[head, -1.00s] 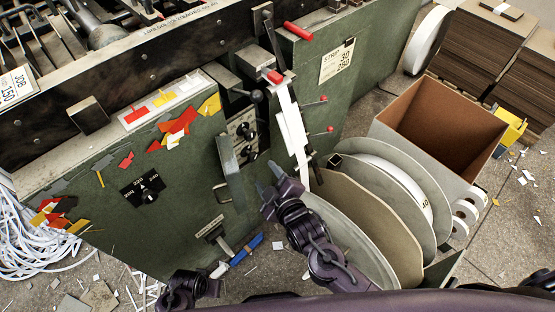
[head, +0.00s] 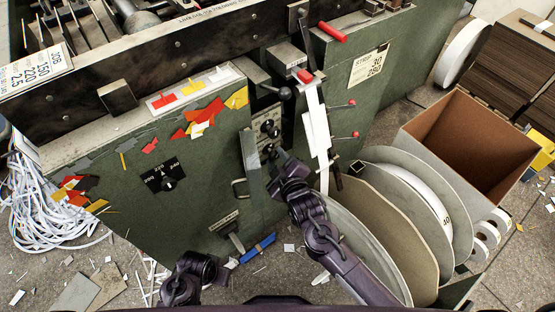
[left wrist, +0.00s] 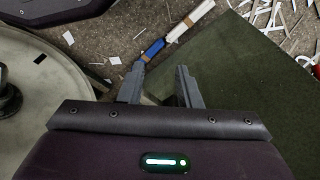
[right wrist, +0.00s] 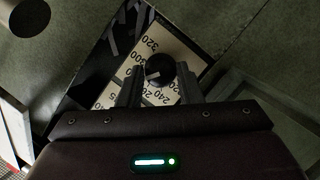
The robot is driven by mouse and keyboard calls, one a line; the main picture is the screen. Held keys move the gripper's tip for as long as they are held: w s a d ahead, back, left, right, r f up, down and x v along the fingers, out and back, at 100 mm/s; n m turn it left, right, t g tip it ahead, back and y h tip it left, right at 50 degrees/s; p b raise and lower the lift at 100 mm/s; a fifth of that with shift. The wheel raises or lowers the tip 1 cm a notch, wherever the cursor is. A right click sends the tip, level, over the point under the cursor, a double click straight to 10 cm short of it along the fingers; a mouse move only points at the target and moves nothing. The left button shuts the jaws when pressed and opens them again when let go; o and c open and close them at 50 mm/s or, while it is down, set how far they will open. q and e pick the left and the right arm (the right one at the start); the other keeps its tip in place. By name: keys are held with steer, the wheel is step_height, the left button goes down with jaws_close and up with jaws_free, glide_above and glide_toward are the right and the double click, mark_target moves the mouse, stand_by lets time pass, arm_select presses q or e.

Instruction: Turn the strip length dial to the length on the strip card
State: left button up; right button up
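The strip card (head: 369,66) on the green housing shows 30 and 280. In the right wrist view a black dial knob (right wrist: 160,72) sits on a pale scale plate (right wrist: 172,46) with numbers including 320 and 240, seen turned. A white mark shows on the knob; its exact reading is unclear. My right gripper (right wrist: 160,88) is open, its fingers at either side of the knob's near edge; contact is unclear. In the head view it (head: 276,158) reaches the panel's lower knob and partly hides it. My left gripper (left wrist: 159,82) is open and empty above the floor.
An open panel door (head: 252,168) stands just left of my right gripper. Red-tipped levers (head: 352,103) and large reels (head: 385,215) are to its right. A blue-handled tool (left wrist: 152,50) lies on the floor.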

steer(key=c, duration=0.6)
arm_select(q)
steer(key=shift+w+r, duration=0.1)
arm_select(e)
steer(key=shift+o, duration=0.2)
steer(key=m+p, duration=0.1)
steer(key=p, duration=0.1)
steer(key=shift+r+g+p, duration=0.1)
steer(key=shift+g+p, duration=0.2)
steer(key=shift+p, duration=0.05)
arm_select(q)
steer(key=s+a+f, duration=0.2)
steer(key=s+f, duration=0.1)
steer(key=f, duration=0.4)
steer(key=shift+a+f, duration=0.15)
steer(key=shift+f, duration=0.2)
arm_select(e)
steer(key=shift+y, duration=0.3)
steer(key=o, duration=1)
